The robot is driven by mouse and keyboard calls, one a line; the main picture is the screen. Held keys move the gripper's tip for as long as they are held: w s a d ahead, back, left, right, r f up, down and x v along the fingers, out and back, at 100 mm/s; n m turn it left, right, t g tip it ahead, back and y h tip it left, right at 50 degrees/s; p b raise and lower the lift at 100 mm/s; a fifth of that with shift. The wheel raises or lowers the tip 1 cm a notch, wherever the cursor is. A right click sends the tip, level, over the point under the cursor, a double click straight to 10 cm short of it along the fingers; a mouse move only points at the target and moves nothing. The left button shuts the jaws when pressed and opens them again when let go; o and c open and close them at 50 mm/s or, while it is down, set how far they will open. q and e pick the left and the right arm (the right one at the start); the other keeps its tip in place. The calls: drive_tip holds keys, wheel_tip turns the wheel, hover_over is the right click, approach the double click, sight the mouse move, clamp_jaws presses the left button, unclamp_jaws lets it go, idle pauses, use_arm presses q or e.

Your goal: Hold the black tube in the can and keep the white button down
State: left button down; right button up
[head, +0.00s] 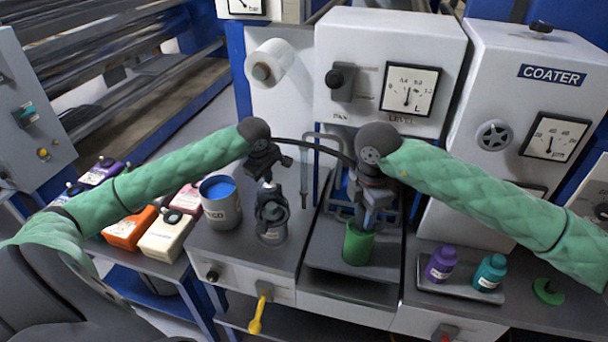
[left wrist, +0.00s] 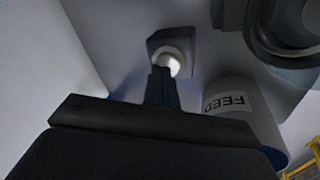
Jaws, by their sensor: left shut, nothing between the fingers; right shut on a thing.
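The black tube (head: 315,146) shows as a thin dark arc running behind my right wrist. My right gripper (head: 368,218) is shut on the tube, pointing down at the mouth of the green can (head: 357,246). The tube's lower end is hidden by the fingers and the can wall. My left gripper (head: 264,168) is shut and empty. In the left wrist view its fingertips (left wrist: 163,74) are at the white button (left wrist: 173,61), overlapping its lower edge. How far the button is pressed cannot be told. The button is not clear in the head view.
A grey can labelled FEED (left wrist: 240,108) stands close to my left fingers. A pot with blue liquid (head: 220,203) stands left on the bench. Purple (head: 440,264) and teal (head: 490,273) bottles stand on a tray at right. A yellow lever (head: 256,316) hangs at the front.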

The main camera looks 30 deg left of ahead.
use_arm(q)
drive_tip(key=shift+f, duration=0.5)
idle(1.3)
idle(2.3)
drive_tip(key=shift+r, duration=3.5)
drive_tip(key=shift+r, duration=0.1)
drive_tip(key=a+v, duration=0.1)
drive_tip(key=v, duration=1)
drive_tip(key=shift+s+d+r, duration=0.2)
drive_tip(key=shift+d+r, duration=0.2)
drive_tip(key=shift+d, duration=0.1)
use_arm(e)
drive_tip(key=o, duration=1)
use_arm(q)
drive_tip(key=shift+f, duration=0.1)
